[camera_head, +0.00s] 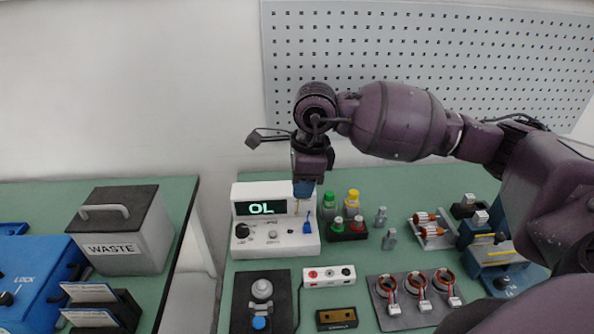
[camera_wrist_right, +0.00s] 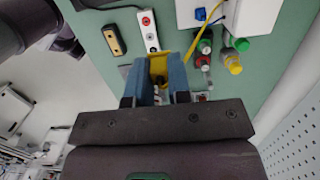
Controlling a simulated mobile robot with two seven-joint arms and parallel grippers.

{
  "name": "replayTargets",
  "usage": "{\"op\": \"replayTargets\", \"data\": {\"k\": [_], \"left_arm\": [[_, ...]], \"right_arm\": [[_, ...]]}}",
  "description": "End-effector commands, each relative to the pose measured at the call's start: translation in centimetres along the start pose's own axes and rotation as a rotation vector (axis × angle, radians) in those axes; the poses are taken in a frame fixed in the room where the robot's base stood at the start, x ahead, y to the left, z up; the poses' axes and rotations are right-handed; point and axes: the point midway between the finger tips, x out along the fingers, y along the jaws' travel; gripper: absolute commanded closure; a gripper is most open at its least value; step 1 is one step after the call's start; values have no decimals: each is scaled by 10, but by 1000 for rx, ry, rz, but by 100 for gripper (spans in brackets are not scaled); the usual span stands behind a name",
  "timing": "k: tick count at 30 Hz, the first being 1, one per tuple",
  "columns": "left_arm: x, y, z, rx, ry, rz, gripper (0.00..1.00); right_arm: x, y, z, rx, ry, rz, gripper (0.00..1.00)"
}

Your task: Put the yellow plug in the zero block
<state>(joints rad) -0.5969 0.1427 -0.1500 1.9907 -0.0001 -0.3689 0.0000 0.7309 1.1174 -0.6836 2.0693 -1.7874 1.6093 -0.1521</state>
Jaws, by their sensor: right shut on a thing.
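A yellow lead (camera_wrist_right: 196,115) runs to the meter. A small block with a brass-coloured top and dark holes (camera_head: 337,318) lies at the front; it also shows in the wrist view (camera_wrist_right: 114,40). It may be the zero block, but no label is legible. The plug is apart from it. My left gripper is not in view.
The white meter (camera_head: 276,240) reads "OL". A white socket strip (camera_head: 329,275) lies before it. Green and yellow bottles (camera_head: 353,199) stand to its right. Stators (camera_head: 417,287) sit on a front plate. The waste box (camera_head: 121,229) is on the separate left table.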

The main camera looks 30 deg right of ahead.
Motion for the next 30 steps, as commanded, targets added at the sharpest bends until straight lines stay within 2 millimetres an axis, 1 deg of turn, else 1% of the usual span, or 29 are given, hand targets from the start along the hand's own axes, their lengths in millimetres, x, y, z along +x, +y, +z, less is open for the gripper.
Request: {"op": "replayTargets", "data": {"k": [1,9,17,30], "left_arm": [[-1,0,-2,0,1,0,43],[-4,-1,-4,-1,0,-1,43],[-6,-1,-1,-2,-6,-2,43],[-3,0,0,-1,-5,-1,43]], "right_arm": [[-2,6,-2,-1,0,0,100],[-2,38,-11,-2,0,1,100],[-3,68,-19,-2,0,1,100],[-4,118,-34,-2,0,0,100]]}}
